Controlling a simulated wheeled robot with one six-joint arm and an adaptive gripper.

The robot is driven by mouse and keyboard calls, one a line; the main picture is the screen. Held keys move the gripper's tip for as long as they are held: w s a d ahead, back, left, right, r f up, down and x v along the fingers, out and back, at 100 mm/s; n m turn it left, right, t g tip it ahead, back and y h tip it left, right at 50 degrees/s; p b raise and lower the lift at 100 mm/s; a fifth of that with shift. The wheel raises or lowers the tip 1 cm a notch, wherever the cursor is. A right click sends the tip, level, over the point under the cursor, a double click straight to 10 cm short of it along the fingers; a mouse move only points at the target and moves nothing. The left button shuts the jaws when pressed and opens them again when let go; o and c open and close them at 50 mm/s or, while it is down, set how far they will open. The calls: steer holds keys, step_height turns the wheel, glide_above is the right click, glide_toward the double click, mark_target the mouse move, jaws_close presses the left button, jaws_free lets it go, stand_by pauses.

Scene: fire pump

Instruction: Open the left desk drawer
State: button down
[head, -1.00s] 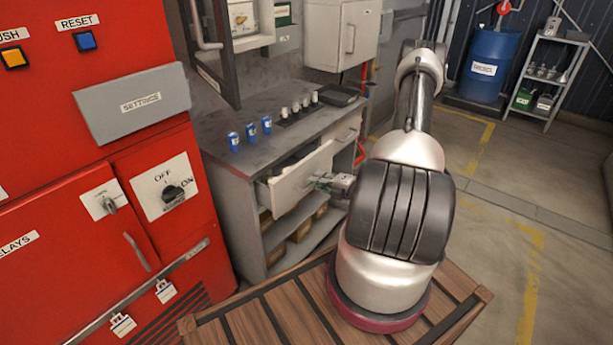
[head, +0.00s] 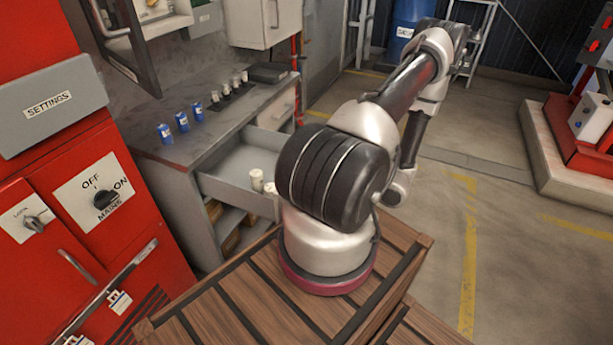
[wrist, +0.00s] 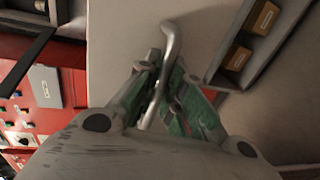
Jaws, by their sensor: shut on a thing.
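The left desk drawer (head: 235,165) is pulled well out of the grey desk in the head view, and its pale inside shows. Its right part is hidden behind my arm. In the wrist view the pale drawer front (wrist: 120,45) carries a bent metal bar handle (wrist: 172,42). My gripper (wrist: 163,80), with green fingers, is shut on this handle, one finger on each side of it. In the head view my gripper is hidden behind my arm.
Blue cans (head: 182,121) and several small pale items stand on the desk top (head: 200,140). Below are open shelves with cardboard boxes (wrist: 239,58). A red cabinet (head: 60,175) stands at the left. The floor (head: 440,240) at the right is clear.

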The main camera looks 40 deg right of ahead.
steer(key=shift+s+d, duration=0.1)
steer(key=shift+s, duration=0.2)
steer(key=c, duration=1.5)
jaws_free()
steer(key=v, duration=1.2)
